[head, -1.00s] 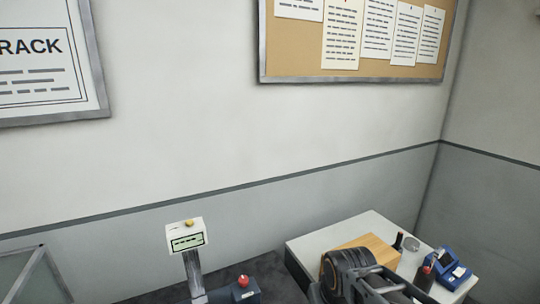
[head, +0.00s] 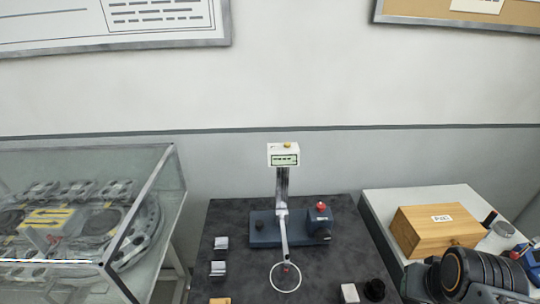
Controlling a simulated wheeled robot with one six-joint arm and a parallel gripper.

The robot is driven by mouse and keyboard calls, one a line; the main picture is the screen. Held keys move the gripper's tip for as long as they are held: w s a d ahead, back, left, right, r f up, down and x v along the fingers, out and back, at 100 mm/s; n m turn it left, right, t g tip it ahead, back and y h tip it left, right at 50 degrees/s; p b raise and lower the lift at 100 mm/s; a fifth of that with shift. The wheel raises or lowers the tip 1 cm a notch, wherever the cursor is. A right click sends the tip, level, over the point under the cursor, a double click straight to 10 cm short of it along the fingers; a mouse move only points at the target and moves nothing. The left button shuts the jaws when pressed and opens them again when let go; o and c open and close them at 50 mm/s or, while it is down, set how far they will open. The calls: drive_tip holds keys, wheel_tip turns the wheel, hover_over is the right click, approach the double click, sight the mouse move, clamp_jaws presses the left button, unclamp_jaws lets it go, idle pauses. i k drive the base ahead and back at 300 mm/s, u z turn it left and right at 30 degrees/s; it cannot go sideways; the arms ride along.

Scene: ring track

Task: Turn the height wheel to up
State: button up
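A device with a blue base (head: 265,231) stands on a dark table (head: 240,265). Its upright column (head: 282,187) carries a white display box (head: 283,155) with a small green screen and a yellow top button. A thin arm slopes forward from the column to a white ring (head: 285,277). A small black knob (head: 259,226) sits on the base's left, and a red button (head: 320,206) tops a blue block on its right. I cannot tell which part is the height wheel; its marking is too small to read. My gripper is not in view; only part of my arm shows at lower right.
A glass case (head: 85,220) with a ring-shaped model stands at the left. Small blocks and a black round piece (head: 374,290) lie on the dark table. A white table (head: 385,205) at the right holds a labelled wooden box (head: 436,231) and a blue item.

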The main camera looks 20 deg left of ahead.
sight(322, 235)
drive_tip(key=z, duration=0.05)
drive_tip(key=k, duration=1)
drive_tip(key=u, duration=0.7)
drive_tip(key=i, duration=1.1)
drive_tip(key=z, duration=0.85)
drive_tip(key=k, duration=0.4)
drive_tip(key=u, duration=1.25)
